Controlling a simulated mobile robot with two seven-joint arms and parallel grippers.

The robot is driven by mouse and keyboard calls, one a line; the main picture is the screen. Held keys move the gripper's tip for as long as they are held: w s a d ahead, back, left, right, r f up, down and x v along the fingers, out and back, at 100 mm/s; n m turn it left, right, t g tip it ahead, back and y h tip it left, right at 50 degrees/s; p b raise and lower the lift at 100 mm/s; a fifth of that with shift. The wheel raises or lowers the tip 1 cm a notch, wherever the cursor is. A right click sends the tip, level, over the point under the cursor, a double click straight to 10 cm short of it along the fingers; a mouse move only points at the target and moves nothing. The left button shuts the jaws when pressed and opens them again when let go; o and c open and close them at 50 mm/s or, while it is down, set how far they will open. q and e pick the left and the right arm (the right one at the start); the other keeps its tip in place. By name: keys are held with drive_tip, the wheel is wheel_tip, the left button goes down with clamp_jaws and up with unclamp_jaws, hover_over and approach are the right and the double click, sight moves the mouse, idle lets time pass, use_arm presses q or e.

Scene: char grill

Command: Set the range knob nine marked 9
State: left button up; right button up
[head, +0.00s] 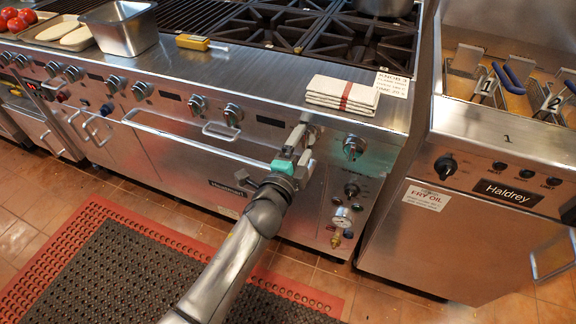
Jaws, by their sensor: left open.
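The range front (180,120) carries a row of round metal knobs, and their number marks are too small to read. One knob (354,147) sits at the right end of the row. Another knob (232,114) is left of my gripper. I cannot tell which knob is marked 9. My left gripper (302,137) is open, with its fingers close to the range front between these two knobs. The fingers hide the panel there, so I cannot tell if a knob lies between them. My right gripper is not in view.
A folded towel (342,95) and a small printed card (392,84) lie on the ledge above. An oven handle (200,148) runs below the knobs. The fryer (470,210) stands right, across a narrow gap.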

use_arm(q)
drive_tip(key=p+v, duration=0.2)
drive_tip(key=v, duration=1.2)
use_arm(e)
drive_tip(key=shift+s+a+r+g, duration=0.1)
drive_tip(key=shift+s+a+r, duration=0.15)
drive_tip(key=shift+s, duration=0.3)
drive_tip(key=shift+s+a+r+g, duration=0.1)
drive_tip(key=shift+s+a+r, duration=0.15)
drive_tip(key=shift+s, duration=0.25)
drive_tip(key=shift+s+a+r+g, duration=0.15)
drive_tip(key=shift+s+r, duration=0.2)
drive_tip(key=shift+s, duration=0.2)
use_arm(q)
drive_tip(key=shift+r, duration=0.1)
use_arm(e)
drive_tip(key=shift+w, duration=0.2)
